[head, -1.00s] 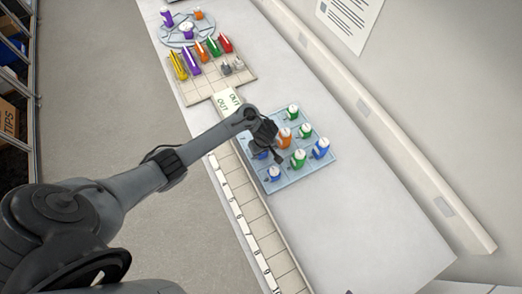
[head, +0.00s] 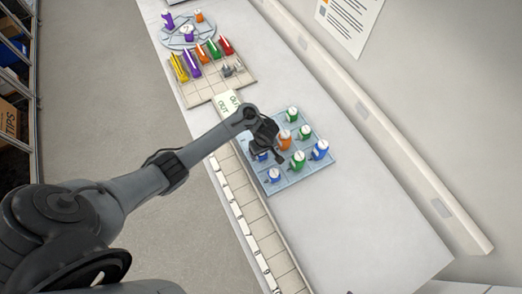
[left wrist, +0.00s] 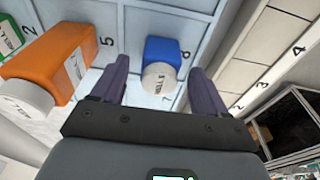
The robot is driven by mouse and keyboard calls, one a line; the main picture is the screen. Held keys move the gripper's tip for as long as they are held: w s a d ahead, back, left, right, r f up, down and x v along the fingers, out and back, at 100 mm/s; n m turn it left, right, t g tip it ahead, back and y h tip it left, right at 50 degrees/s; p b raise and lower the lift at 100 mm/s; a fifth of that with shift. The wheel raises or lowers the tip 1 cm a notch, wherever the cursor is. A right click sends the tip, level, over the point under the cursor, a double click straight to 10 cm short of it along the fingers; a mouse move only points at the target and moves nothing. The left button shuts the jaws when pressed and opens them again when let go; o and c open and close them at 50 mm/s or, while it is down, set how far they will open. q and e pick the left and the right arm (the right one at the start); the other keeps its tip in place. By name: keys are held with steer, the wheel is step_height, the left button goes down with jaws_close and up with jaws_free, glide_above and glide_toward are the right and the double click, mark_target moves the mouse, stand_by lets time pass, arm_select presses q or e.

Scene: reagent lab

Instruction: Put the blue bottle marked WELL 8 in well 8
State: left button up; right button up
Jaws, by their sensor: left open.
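My left gripper (head: 262,152) is over the left side of the pale blue well tray (head: 310,172). In the left wrist view its two fingers (left wrist: 157,80) are open, on either side of a blue bottle (left wrist: 165,57) with a white cap. The cap's lettering is too small and turned to read surely. The number 8 shows beside this bottle and a 7 near its cap. In the head view two more blue bottles stand on the tray, one at the right (head: 320,150) and one at the near left (head: 273,175). I cannot read their marks. My right gripper is out of view.
An orange bottle (head: 284,141) stands close beside the gripper, with several green bottles around it. A numbered strip (head: 245,216) runs along the tray's left. A beige rack (head: 205,88) and a round blue carousel (head: 178,42) lie farther back. The bench on the right is clear.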

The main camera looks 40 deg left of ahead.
arm_select(q)
steer(key=r+p, duration=0.2)
steer(key=r, duration=0.1)
steer(key=d+r+p, duration=0.1)
steer(key=r+p, duration=0.1)
steer(key=r, duration=0.1)
steer(key=r+p, duration=0.2)
steer(key=r, duration=0.1)
steer(key=shift+s+d+r, duration=0.15)
steer(key=shift+s, duration=0.1)
steer(key=s+d+r+m+t+h, duration=0.1)
steer(key=s+d+r+m, duration=0.2)
steer(key=s+r+m, duration=0.3)
steer(key=s+d+r+m+t, duration=0.2)
steer(key=s+d+r+m, duration=0.2)
steer(key=s+m, duration=0.6)
steer(key=s+r, duration=0.2)
steer(key=s, duration=0.2)
steer(key=shift+s+r+h, duration=0.3)
steer(key=shift+r+h, duration=0.1)
